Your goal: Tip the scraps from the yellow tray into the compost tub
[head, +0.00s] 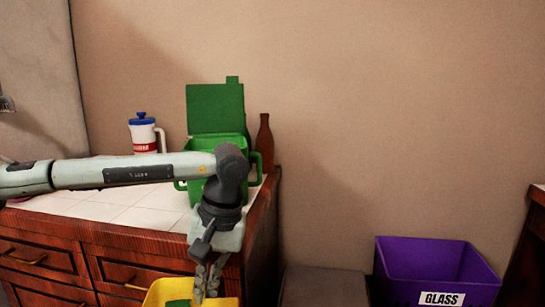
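The green compost tub (225,143) stands on the tiled counter with its green lid (215,108) raised upright behind it. My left arm passes in front and hides its lower part. The yellow tray (162,290) is at the bottom edge, in front of the counter, cut off by the frame. Something green (178,303) shows inside it. My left gripper (207,285) points down at the tray's right part. Its fingers overlap the tray in the picture; whether they grip its rim I cannot tell. My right gripper is out of view.
A white bottle with a blue lid (142,132) stands left of the tub, and a brown bottle (265,143) right of it. A purple bin labelled GLASS (425,263) is at lower right. The counter's right edge is close to the tub.

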